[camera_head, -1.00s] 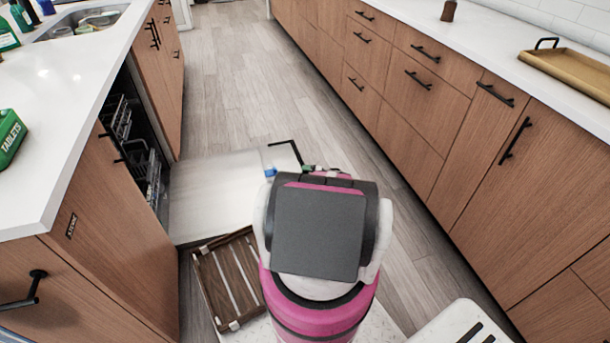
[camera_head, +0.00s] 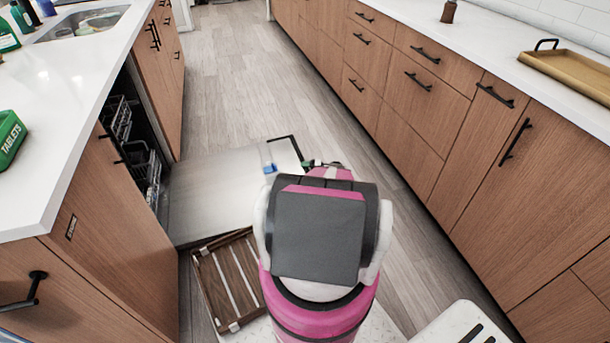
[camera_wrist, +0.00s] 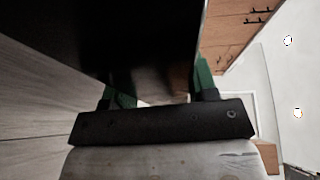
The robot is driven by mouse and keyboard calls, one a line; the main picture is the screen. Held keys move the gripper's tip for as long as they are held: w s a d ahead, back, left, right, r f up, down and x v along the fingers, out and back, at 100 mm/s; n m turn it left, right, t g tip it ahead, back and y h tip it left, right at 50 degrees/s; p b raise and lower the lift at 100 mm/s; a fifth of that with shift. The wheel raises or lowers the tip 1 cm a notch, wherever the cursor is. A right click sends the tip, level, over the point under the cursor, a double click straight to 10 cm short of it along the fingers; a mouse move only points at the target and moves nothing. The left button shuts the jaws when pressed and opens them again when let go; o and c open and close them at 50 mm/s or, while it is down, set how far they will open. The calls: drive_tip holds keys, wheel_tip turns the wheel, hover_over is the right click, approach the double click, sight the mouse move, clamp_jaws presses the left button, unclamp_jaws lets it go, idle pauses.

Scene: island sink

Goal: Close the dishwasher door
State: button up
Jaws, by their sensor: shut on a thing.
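The dishwasher door (camera_head: 215,195) is open in the head view, a pale metal panel reaching out from the left island above the floor. It tilts slightly up toward its outer edge, where a black handle (camera_head: 284,138) shows. My gripper (camera_head: 308,164) is at that outer edge, mostly hidden behind my own arm. In the wrist view its green fingers (camera_wrist: 163,86) stand on either side of a dark part of the door (camera_wrist: 130,40), shut on it. The exact grip point is hidden. The dishwasher opening with its racks (camera_head: 145,165) is dark.
The right-hand cabinets (camera_head: 420,100) line the aisle, and the floor (camera_head: 235,90) beyond the door is clear. A green box (camera_head: 12,138) stands on the island counter (camera_head: 70,100).

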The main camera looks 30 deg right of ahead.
drive_tip(key=a+r+n+g+h, duration=0.1)
drive_tip(key=a+r+h, duration=0.15)
drive_tip(key=r, duration=0.95)
drive_tip(key=a+r+g+h, duration=0.1)
drive_tip(key=a+r, duration=0.2)
drive_tip(key=r, duration=0.9)
drive_tip(key=w+a+r+n+g+h, duration=0.1)
drive_tip(key=w+a+r, duration=0.3)
drive_tip(key=a+r, duration=0.9)
drive_tip(key=w+a+r+n+g+h, duration=0.1)
drive_tip(key=w+a+r+h, duration=0.2)
drive_tip(key=a+r, duration=1.1)
wheel_tip(320, 180, up, 6)
drive_tip(key=shift+w+a+f+h, duration=0.15)
drive_tip(key=shift+w+h, duration=0.2)
drive_tip(key=shift+h, duration=0.4)
drive_tip(key=shift+o, duration=0.2)
drive_tip(key=w+a+r+h, duration=0.1)
drive_tip(key=a+r, duration=0.3)
drive_tip(key=a, duration=0.5)
drive_tip(key=w+a+r+h, duration=0.1)
drive_tip(key=w+a+r, duration=0.2)
drive_tip(key=a, duration=0.7)
drive_tip(key=shift+w+r+g, duration=0.4)
drive_tip(key=shift+r, duration=0.5)
drive_tip(key=shift+w+a+r, duration=0.1)
drive_tip(key=shift+a+r, duration=0.05)
drive_tip(key=shift+a, duration=0.35)
drive_tip(key=shift+w+a+r, duration=0.1)
drive_tip(key=shift+a, duration=0.35)
